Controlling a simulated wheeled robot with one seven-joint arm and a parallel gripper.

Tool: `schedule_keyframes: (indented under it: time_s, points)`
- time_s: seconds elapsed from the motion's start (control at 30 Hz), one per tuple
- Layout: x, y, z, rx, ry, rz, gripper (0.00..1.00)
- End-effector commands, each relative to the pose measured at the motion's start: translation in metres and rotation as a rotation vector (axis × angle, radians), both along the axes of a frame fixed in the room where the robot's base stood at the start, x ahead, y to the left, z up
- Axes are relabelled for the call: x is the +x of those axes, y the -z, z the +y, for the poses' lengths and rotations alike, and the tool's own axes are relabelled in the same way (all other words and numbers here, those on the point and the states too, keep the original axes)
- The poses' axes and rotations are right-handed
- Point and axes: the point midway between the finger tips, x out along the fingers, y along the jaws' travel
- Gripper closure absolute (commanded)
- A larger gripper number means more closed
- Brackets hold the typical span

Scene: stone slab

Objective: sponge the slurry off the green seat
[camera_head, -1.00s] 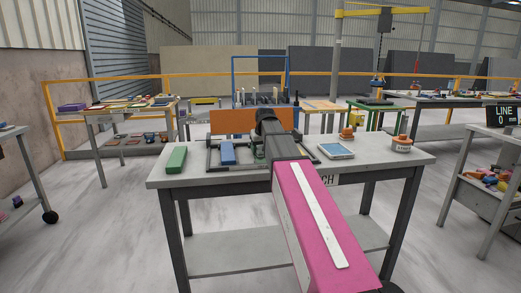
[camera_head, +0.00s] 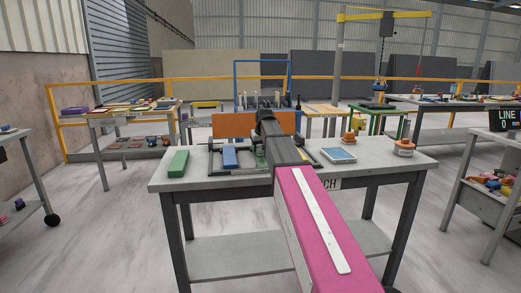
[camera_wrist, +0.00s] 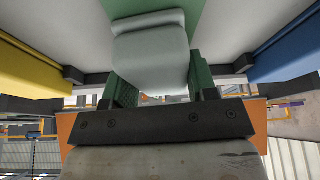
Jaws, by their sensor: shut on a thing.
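My gripper (camera_wrist: 160,84) is shut on a pale grey, rounded block, which looks like the sponge (camera_wrist: 152,55). In the wrist view the sponge sits between the dark green finger pads. The green seat (camera_wrist: 200,12) shows as a flat green strip behind and beside the sponge. I cannot tell whether the sponge touches it. In the head view my gripper (camera_head: 263,132) is over the rack on the bench, and the arm hides most of the green seat (camera_head: 260,161). No slurry can be made out; the sponge covers part of the seat.
A blue block (camera_head: 230,157) lies in the rack, left of the green seat. A loose green block (camera_head: 178,163) lies at the bench's left. An orange board (camera_head: 228,125) stands behind.

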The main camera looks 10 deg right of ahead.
Motion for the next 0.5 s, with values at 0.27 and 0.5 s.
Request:
schedule_keyframes:
  time_s: [0.27,0.5]
  points:
    - [0.0135,0.0011,0.0,0.0,0.0,0.0,0.66]
    - [0.0134,0.0006,0.0,0.0,0.0,0.0,0.66]
